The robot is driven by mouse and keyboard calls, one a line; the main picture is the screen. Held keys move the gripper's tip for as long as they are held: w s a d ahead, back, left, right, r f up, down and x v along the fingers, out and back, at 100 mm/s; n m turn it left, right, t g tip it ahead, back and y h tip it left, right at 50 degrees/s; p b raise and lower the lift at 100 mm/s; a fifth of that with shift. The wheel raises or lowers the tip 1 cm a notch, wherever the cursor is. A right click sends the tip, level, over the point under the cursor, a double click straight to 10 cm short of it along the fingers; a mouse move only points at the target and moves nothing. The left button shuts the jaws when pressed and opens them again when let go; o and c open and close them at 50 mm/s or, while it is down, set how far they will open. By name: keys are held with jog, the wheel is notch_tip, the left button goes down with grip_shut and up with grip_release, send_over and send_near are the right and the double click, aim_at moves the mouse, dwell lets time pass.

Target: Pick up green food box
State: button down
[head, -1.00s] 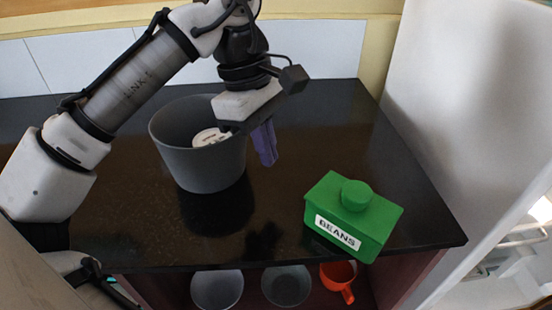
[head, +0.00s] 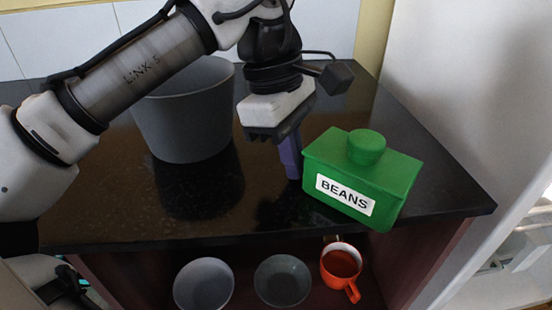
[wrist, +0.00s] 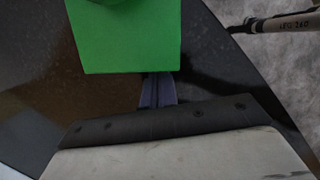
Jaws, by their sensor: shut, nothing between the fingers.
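The green food box (head: 340,170), with a round green lid and a white label reading BEANS, stands upright on the black countertop near its front right edge. My gripper (head: 292,172) points down just left of the box, with its purple fingers together and empty. In the wrist view the box (wrist: 130,40) fills the top middle, and my gripper's fingers (wrist: 158,88) show right at its lower edge. I cannot tell whether the fingers touch the box.
A large grey pot (head: 185,120) stands on the countertop (head: 120,215) left of my gripper. On the shelf below are a grey bowl (head: 204,284), a darker bowl (head: 283,281) and an orange mug (head: 341,265). A white panel (head: 450,90) rises to the right.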

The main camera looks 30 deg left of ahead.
aim_at(321, 150)
jog(key=shift+d, duration=0.25)
jog(key=shift+d+r+p, duration=0.2)
jog(key=shift+d+p, duration=0.15)
jog(key=shift+p, duration=0.25)
jog(key=d+p, duration=0.2)
jog(key=d, duration=0.1)
jog(key=shift+d+f, duration=0.15)
